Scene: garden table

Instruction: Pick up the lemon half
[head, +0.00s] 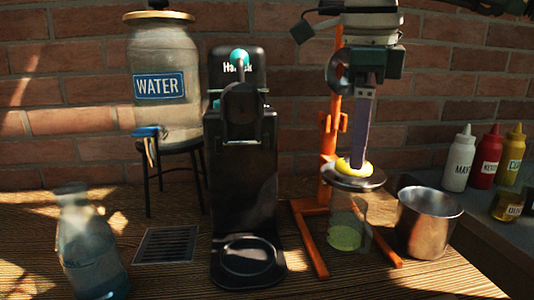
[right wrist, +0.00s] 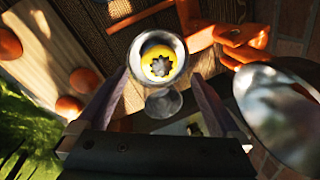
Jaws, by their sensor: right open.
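The lemon half (head: 344,166) shows as a yellow ring on a round metal plate (head: 372,183) of the orange stand, above a glass (head: 346,228) with yellow-green contents. In the right wrist view the lemon half (right wrist: 152,50) sits inside a round metal rim, with a grey star-shaped piece in its middle. My right gripper (head: 358,160) points down from above, its tips close to the lemon half. In the right wrist view the open fingers (right wrist: 160,76) lie on either side of that rim. I cannot tell whether they touch it. My left gripper is not in view.
The orange stand (head: 310,235) surrounds the glass. A steel cup (head: 428,225) stands to its right and a black machine (head: 243,190) to its left. A water jar (head: 165,65), a bottle (head: 88,250) and several sauce bottles (head: 460,160) stand farther out. A brick wall is behind.

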